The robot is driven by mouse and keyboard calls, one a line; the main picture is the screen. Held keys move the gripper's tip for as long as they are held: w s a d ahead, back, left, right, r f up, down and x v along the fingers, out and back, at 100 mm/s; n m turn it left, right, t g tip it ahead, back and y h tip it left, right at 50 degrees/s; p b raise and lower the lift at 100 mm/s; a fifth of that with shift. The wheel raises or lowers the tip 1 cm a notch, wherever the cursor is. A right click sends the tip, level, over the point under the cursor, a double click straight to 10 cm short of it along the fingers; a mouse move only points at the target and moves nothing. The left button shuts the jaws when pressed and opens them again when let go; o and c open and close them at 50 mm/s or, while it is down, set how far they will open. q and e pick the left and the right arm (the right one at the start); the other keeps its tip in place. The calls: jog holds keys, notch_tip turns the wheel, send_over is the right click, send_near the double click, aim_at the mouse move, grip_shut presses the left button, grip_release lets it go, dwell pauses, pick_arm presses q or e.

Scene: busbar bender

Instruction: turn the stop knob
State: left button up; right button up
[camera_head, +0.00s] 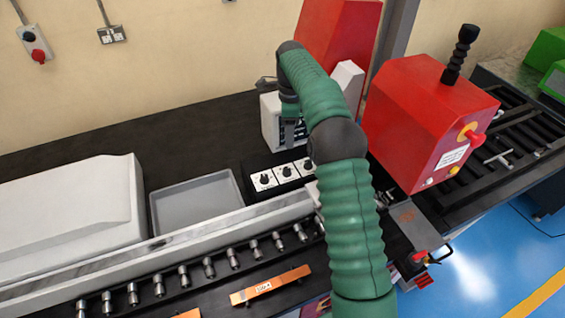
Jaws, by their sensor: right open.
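Three black dial knobs on white square plates stand in a row on the dark bench: a left one (264,179), a middle one (287,171) and a right one (306,164), partly covered by my arm. I cannot read their labels, so which is the stop knob is unclear. A red knob on a yellow disc (472,134) sits on the front of the red machine box. My right gripper (289,118) points down behind the dial row, apart from the dials and in front of a light grey box (270,120). It is open and looks empty; its fingertips are small here. My left gripper is out of view.
A grey tray (196,204) and a white cover (70,215) lie left of the dials. A light rail (190,240) with several metal pegs runs in front. The red machine box (420,110) stands right of my arm. Dark bench surface at back left is clear.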

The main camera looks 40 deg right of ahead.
aim_at(286, 168)
jog(key=f+p, duration=0.1)
jog(key=f, duration=0.3)
jog(key=a+f+p, duration=0.1)
jog(key=f, duration=0.3)
jog(key=a+f+p, duration=0.1)
jog(key=f, duration=0.4)
jog(key=shift+a, duration=0.15)
jog(key=shift+s+f, duration=0.1)
jog(key=shift+f, duration=0.2)
jog(key=shift+s+d+f, duration=0.15)
jog(key=shift+s+d, duration=0.05)
jog(key=shift+d, duration=0.25)
jog(key=shift+s+d+f, duration=0.1)
jog(key=shift+s+d, duration=0.1)
jog(key=shift+d, duration=0.25)
jog(key=shift+f, duration=0.1)
jog(key=shift+c, duration=1)
jog(key=shift+w, duration=0.2)
jog(key=shift+c, duration=1.2)
jog(key=shift+w+a+r, duration=0.1)
jog(key=shift+a+r, duration=0.15)
jog(key=shift+a, duration=0.3)
grip_shut()
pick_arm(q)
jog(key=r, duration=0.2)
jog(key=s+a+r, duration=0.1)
pick_arm(e)
jog(key=shift+d, duration=0.1)
